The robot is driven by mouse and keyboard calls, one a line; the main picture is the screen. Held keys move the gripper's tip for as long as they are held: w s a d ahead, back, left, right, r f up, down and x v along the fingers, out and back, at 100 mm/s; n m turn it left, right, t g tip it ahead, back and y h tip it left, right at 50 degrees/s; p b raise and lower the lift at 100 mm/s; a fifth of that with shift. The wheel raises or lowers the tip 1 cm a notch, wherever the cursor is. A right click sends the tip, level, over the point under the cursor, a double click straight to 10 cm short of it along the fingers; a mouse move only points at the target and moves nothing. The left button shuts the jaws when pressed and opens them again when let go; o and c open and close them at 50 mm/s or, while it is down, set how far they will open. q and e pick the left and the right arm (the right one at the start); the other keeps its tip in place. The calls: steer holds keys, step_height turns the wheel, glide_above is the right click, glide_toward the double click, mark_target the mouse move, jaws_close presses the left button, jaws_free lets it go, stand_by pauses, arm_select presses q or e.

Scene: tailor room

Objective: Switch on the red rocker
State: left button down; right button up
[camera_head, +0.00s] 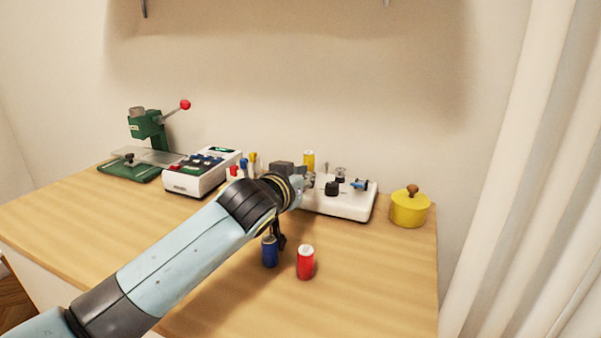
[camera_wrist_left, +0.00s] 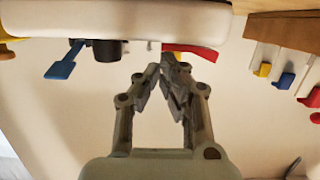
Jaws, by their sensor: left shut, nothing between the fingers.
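The white switch panel (camera_head: 345,208) lies on the table. It also fills the top of the left wrist view (camera_wrist_left: 120,20), which is upside down. There the red rocker (camera_wrist_left: 190,51) shows as a slanted red strip at the panel's edge, right by my fingertips. I cannot tell whether they touch it. In the head view the red rocker is hidden behind my arm. My left gripper (camera_wrist_left: 162,70) is shut and empty; in the head view it shows (camera_head: 305,181) at the panel's left part. My right gripper is not in view.
The panel also carries a black knob (camera_wrist_left: 107,51) and a blue lever (camera_wrist_left: 62,63). A blue can (camera_head: 270,252) and red can (camera_head: 305,263) stand in front. A yellow pot (camera_head: 409,209) stands right. A keyed box (camera_head: 190,183) and green press (camera_head: 147,127) stand left.

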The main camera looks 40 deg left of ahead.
arm_select(q)
step_height(320, 180, up, 10)
stand_by(0.6)
